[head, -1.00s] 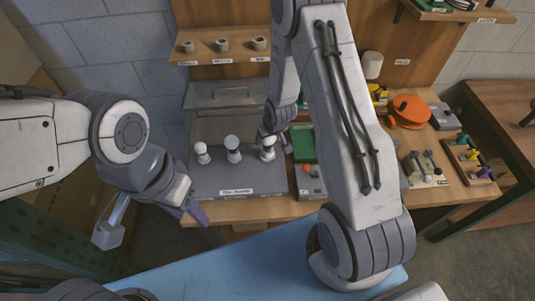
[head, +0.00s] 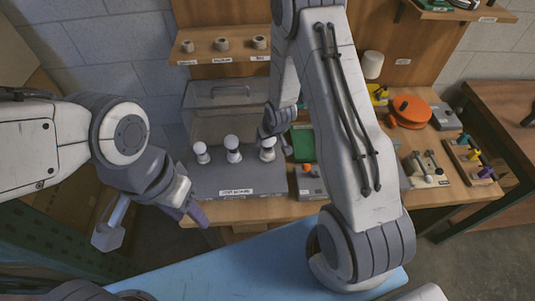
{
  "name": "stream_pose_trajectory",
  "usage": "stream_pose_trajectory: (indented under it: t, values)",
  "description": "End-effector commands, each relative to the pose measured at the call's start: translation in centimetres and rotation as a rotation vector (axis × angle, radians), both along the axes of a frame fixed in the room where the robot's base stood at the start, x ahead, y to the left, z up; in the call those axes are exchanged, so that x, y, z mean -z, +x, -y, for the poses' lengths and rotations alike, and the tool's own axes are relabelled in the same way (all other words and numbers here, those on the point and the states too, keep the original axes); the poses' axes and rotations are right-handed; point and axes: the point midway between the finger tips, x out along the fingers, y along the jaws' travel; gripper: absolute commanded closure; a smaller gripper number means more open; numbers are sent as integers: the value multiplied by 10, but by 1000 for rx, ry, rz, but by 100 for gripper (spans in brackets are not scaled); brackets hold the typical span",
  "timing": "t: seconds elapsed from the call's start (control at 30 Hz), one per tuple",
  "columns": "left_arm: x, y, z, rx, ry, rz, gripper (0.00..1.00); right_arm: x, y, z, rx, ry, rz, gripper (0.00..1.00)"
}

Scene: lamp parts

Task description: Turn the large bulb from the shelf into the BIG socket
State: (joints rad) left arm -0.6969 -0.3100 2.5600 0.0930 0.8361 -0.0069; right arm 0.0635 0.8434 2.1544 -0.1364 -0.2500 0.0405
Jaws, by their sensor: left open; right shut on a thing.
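The large white bulb (head: 267,154) stands upright at the right end of the grey board, at the position of the right-hand socket. My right gripper (head: 268,141) is shut on it from behind and above, and partly hides it. The arm comes down through the middle of the view. The socket under the bulb is too small to tell how deep the bulb sits.
Two other white bulbs (head: 233,149) (head: 202,153) stand on the grey board (head: 225,185). A clear-lidded case (head: 215,115) is behind them. A wooden shelf (head: 205,50) above bears three empty ring holders. Right of my arm are an orange round thing (head: 411,110) and tool racks.

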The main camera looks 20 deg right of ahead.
Motion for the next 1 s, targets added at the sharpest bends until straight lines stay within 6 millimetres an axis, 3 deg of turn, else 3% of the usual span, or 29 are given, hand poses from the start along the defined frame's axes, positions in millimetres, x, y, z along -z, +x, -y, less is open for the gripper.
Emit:
stream_pose_trajectory:
  t: [0.93, 0.97, 1.0]
  values:
    - [3, 0, 0, 0, 0, 0, 50, 3, 0, 0, 0, 0, 0, 72]
    - [3, 0, 0, 0, 0, 0, 50, 3, 0, 0, 0, 0, 0, 36]
    - [3, 0, 0, 0, 0, 0, 50, 3, 0, 0, 0, 0, 0, 51]
